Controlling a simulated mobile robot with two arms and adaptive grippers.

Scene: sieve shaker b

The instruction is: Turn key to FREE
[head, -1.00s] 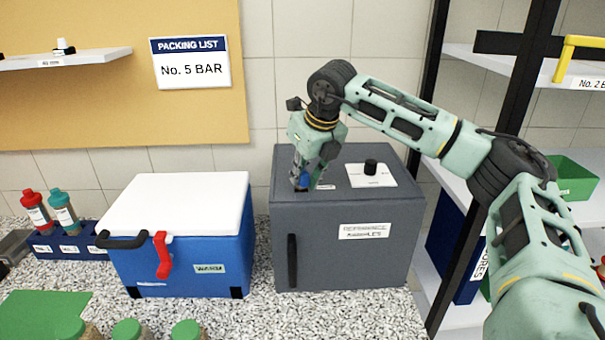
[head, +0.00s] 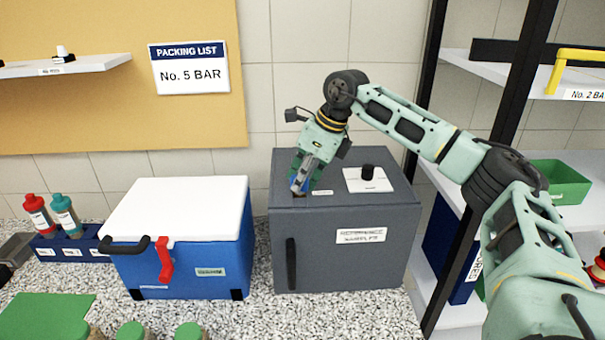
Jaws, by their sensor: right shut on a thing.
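A grey cabinet (head: 330,255) labelled as reference samples stands on the speckled counter. My right gripper (head: 299,188) is over the left part of its top, near the front edge. It is shut on a small blue thing, which looks like the key (head: 297,184), and the fingers hide most of it. I cannot read which mark the key points to. A white plate with a black knob (head: 367,172) is on the cabinet top to the right of the gripper. My left gripper is not in view.
A blue cooler box (head: 190,260) with a white lid and red latch stands left of the cabinet. Red and teal bottles (head: 64,215) stand in a rack further left. A shelf with a green bin (head: 557,185) is at the right. A packing list (head: 189,70) reads "No. 5 BAR".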

